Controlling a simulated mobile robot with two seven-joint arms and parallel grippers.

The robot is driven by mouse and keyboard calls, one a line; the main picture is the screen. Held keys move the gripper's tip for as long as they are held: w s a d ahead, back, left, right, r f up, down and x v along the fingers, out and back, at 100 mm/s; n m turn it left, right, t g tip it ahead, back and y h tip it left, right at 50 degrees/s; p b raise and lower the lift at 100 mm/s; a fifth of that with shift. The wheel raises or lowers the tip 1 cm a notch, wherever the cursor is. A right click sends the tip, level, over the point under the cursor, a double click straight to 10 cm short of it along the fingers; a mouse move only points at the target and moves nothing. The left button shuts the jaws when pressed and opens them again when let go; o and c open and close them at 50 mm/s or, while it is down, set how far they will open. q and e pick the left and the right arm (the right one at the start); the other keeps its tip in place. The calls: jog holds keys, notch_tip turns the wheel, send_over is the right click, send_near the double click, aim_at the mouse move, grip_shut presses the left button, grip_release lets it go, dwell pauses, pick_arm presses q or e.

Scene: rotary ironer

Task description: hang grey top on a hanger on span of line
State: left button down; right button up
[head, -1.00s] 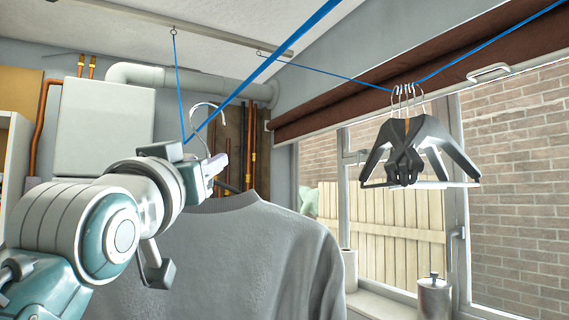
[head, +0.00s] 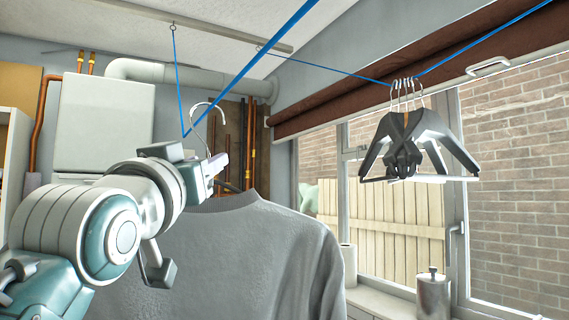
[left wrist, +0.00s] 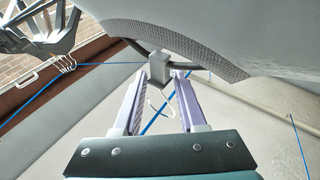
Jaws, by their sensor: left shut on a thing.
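The grey top (head: 240,250) hangs below my left gripper in the head view, its lower part out of frame. My left gripper (head: 216,165) is shut on its hanger, at the grey block (left wrist: 159,67) under the hook in the left wrist view. The hanger's pale hook (head: 208,106) rises above the fingers, open and curved. The blue line (head: 245,77) crosses close to the hook in the head view, and passes by it in the left wrist view (left wrist: 160,118). I cannot tell whether the hook touches the line. My right gripper is not in view.
Several dark hangers (head: 408,140) hang bunched on the line at the right, by the window. A brown blind (head: 345,105) runs above the window. A metal canister (head: 433,295) and a white roll (head: 348,265) stand on the sill. The line between the hook and the bunch is bare.

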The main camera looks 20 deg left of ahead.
pick_arm(q)
jog(key=shift+c, duration=1.9)
grip_release()
jog(key=shift+f, duration=0.15)
jog(key=b+v, duration=0.1)
jog(key=v, duration=0.9)
